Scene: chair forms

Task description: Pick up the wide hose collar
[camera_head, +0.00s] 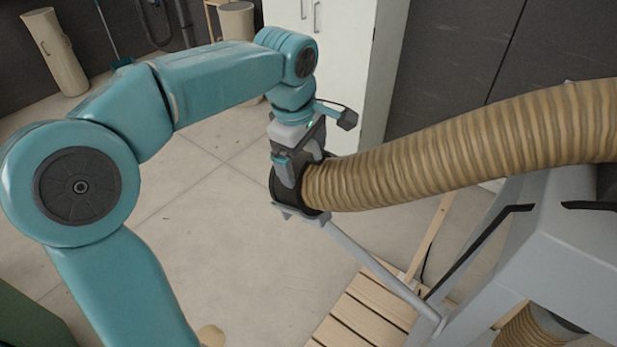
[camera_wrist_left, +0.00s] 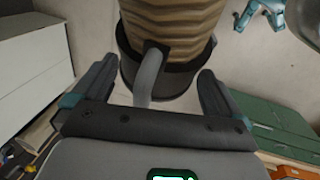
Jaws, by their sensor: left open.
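The wide hose collar (camera_head: 277,190) is a dark ring at the near end of a thick ribbed tan hose (camera_head: 460,142). It sits at a grey bracket (camera_head: 300,213) on the end of a thin grey bar. My left gripper (camera_head: 289,172) is at the collar from above and hides part of it. In the left wrist view the collar (camera_wrist_left: 180,82) lies between the spread fingers of my left gripper (camera_wrist_left: 156,76), with a grey bar-like handle (camera_wrist_left: 150,72) on its near side. Gaps show beside both fingers. Whether either finger touches the collar I cannot tell. My right gripper is not in view.
A white cabinet (camera_head: 345,60) stands behind the gripper. A slatted wooden pallet (camera_head: 365,310) lies below the bar. A grey frame (camera_head: 530,240) fills the lower right. A tan cylinder (camera_head: 53,50) leans at the back left. The concrete floor is bare in the middle.

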